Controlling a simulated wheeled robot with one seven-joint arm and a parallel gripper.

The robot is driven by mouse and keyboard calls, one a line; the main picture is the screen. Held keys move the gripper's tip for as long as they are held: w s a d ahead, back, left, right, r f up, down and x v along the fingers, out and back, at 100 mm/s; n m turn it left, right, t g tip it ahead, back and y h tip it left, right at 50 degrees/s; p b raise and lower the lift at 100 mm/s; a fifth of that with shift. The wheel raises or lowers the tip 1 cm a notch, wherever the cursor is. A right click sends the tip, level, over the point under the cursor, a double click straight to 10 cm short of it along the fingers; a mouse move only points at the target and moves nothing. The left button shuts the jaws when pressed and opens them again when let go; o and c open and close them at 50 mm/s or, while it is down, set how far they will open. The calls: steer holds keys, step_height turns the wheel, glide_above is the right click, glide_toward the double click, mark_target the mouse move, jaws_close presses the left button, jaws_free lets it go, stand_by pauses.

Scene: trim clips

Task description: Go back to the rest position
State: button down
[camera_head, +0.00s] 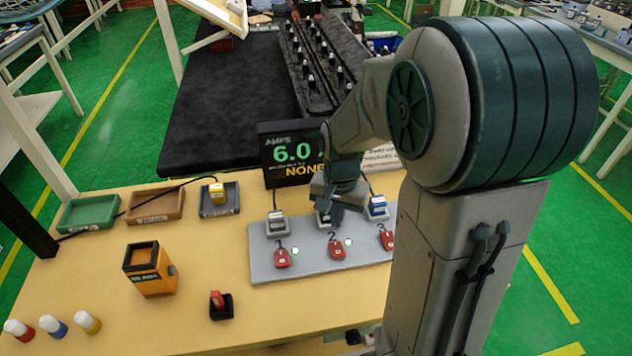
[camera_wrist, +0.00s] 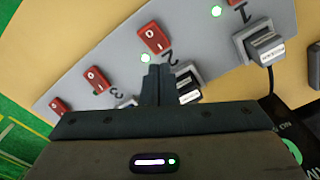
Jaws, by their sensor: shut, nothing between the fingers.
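My gripper (camera_head: 336,205) is shut and empty over the grey panel (camera_head: 300,262), near the middle plug by the number 2. In the wrist view its closed fingers (camera_wrist: 156,84) point at the panel beside that plug (camera_wrist: 188,82). A grey plug (camera_head: 277,223) sits above the 1 and a blue plug (camera_head: 377,206) above the 3. My gripper partly hides the middle plug. I cannot tell whether the fingers touch anything.
A display (camera_head: 292,155) reading 6.0 stands behind the panel. Green (camera_head: 88,214), brown (camera_head: 155,206) and dark (camera_head: 219,200) trays lie at the left, the dark one with a yellow plug. An orange box (camera_head: 150,270) and a small black holder (camera_head: 221,307) stand in front. Table between them is clear.

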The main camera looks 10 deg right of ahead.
steer(key=shift+r, duration=0.1)
steer(key=s+a+r+n+t, duration=0.1)
steer(key=s+r+n+t, duration=0.2)
steer(key=s+r+n, duration=0.3)
steer(key=s+r, duration=0.4)
steer(key=s, duration=0.2)
steer(key=shift+s+r+n, duration=0.15)
steer(key=shift+r+n, duration=0.15)
